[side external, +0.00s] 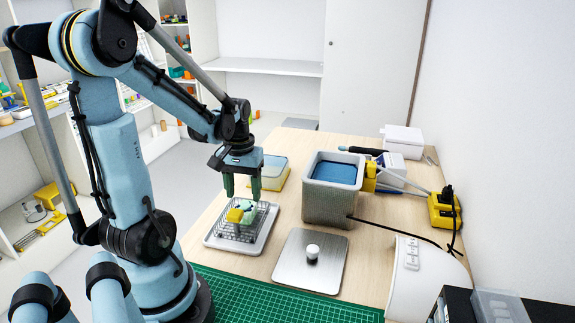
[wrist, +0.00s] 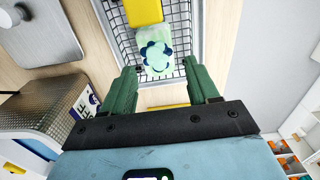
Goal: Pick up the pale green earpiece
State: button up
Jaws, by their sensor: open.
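The pale green earpiece (side external: 248,206) lies in a wire basket (side external: 262,222) on a light tray, beside a yellow block (side external: 236,215). In the wrist view the earpiece (wrist: 155,40) is a pale green piece with a darker teal, flower-like shape, near the basket's near wire wall. The yellow block (wrist: 143,12) is beyond it. My gripper (side external: 242,188) is above the basket, its two green fingers pointing down and apart. In the wrist view my gripper (wrist: 160,68) is open and empty, with the earpiece between and ahead of its fingertips. Any contact cannot be told.
A metal plate with a white knob (side external: 312,250) lies right of the basket. A grey bin with a blue top (side external: 328,192) and a clear-lidded yellow box (side external: 272,172) stand behind. A black cable crosses the table at right. A green cutting mat (side external: 270,300) lies in front.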

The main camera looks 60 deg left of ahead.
aim_at(246, 205)
jog(key=f, duration=0.3)
jog(key=shift+w+a+f, duration=0.1)
jog(key=shift+w, duration=0.2)
jog(key=shift+f, duration=0.95)
jog(key=c, duration=0.7)
jog(key=shift+c, duration=0.2)
jog(key=shift+r, duration=0.2)
